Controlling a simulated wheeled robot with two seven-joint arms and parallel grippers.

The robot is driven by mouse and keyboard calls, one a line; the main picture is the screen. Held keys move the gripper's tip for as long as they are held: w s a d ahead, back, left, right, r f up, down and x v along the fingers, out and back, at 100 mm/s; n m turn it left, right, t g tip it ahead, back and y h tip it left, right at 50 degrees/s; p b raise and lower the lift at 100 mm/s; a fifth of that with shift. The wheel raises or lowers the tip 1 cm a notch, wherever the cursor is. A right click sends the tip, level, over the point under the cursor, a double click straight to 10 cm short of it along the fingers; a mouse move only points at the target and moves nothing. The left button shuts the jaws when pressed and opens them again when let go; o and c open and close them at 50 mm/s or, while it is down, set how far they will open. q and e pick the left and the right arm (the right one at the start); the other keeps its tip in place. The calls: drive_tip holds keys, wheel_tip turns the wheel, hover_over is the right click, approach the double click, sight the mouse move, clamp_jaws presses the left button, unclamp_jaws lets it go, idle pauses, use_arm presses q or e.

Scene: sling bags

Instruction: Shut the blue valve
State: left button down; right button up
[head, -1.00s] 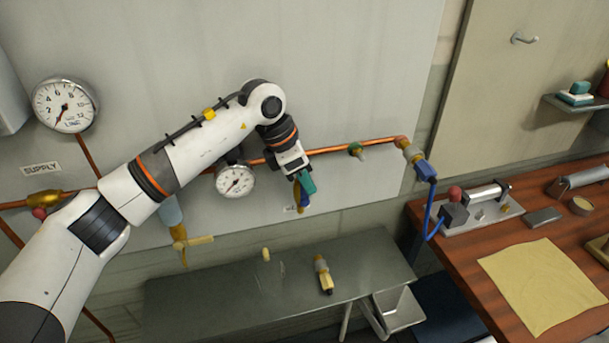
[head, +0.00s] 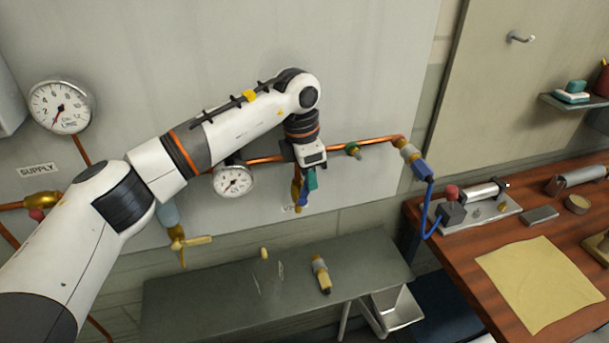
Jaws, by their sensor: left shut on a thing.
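The blue valve handle (head: 303,196) hangs below the copper pipe (head: 262,160) on the wall panel, beside a small label. My left gripper (head: 308,181) reaches down to it from above and is shut on the blue handle. A teal finger shows at the handle's right side. The brass valve body is mostly hidden behind the gripper and wrist. The handle points roughly downward, across the line of the pipe. My right gripper is not in view.
A large gauge (head: 61,106) and a smaller gauge (head: 233,181) are on the panel. A grey shelf (head: 200,302) below carries a loose fitting (head: 321,274). A wooden bench (head: 470,258) stands at right.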

use_arm(q)
drive_tip(key=shift+w+d+f+g+y, duration=0.15)
drive_tip(key=shift+d+y, duration=0.2)
drive_tip(key=shift+y, duration=0.3)
drive_tip(key=shift+w+d+f+g+y, duration=0.1)
drive_tip(key=shift+d+g+y, duration=0.1)
drive_tip(key=shift+d+y, duration=0.3)
drive_tip(key=shift+w+d+f+g+y, duration=0.15)
drive_tip(key=shift+d+y, duration=0.1)
drive_tip(key=shift+y, duration=0.5)
drive_tip(key=c, duration=1.5)
unclamp_jaws()
drive_tip(key=shift+f, duration=0.1)
